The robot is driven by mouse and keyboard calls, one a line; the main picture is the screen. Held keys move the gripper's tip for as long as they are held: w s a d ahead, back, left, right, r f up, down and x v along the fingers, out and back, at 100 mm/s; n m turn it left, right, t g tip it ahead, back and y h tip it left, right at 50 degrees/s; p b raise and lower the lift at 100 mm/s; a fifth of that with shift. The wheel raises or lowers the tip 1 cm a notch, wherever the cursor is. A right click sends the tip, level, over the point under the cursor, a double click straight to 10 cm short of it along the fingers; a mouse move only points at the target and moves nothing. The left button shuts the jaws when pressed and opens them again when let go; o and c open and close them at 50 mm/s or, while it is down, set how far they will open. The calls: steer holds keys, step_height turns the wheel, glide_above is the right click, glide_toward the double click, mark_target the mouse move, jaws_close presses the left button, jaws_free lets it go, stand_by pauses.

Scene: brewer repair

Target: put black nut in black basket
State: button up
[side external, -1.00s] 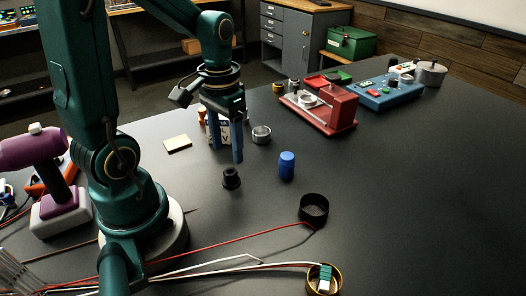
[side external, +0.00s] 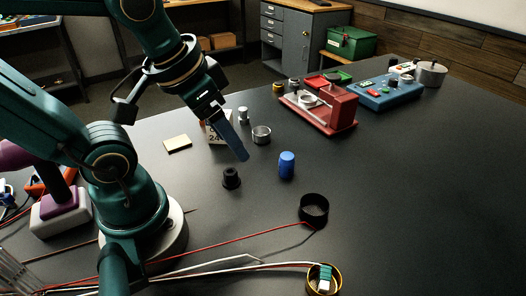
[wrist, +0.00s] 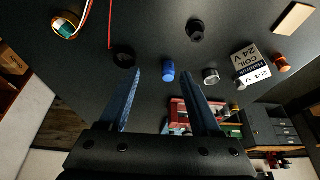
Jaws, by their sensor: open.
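The black nut (side external: 231,178) stands on the dark table in the side view, a short flanged cylinder with a hole. In the wrist view the black nut (wrist: 196,30) is near the top, beyond the fingertips. The black basket (side external: 313,208) is an open round ring-like cup on the table, right and nearer the camera than the nut. It also shows in the wrist view (wrist: 124,57), near the left fingertip. My gripper (side external: 243,155) is tilted in the air above the table, over the area behind the nut. In the wrist view its blue fingers (wrist: 164,75) are apart with nothing between them.
A blue cylinder (side external: 287,165) stands right of the nut. A metal cup (side external: 261,135), a coil box (side external: 217,130) and a wooden block (side external: 178,143) are behind. A brass bowl (side external: 323,279) and loose wires lie in front.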

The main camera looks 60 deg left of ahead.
steer(key=shift+s+d+t, duration=0.25)
steer(key=shift+d+t, duration=0.05)
steer(key=shift+d, duration=0.1)
steer(key=o, duration=0.4)
steer(key=shift+s+d, duration=0.15)
steer(key=shift+d, duration=0.05)
steer(key=shift+c, duration=0.2)
steer(key=shift+m, duration=0.3)
steer(key=m+g, duration=0.3)
steer(key=g, duration=0.2)
glide_above(230, 171)
steer(key=f, duration=0.9)
steer(key=shift+w+d+f, duration=0.2)
steer(key=shift+d+f, duration=0.05)
steer(key=shift+f, duration=0.1)
steer(key=shift+s+a+f, duration=0.2)
steer(key=shift+s+f, duration=0.05)
steer(key=shift+f, duration=2.6)
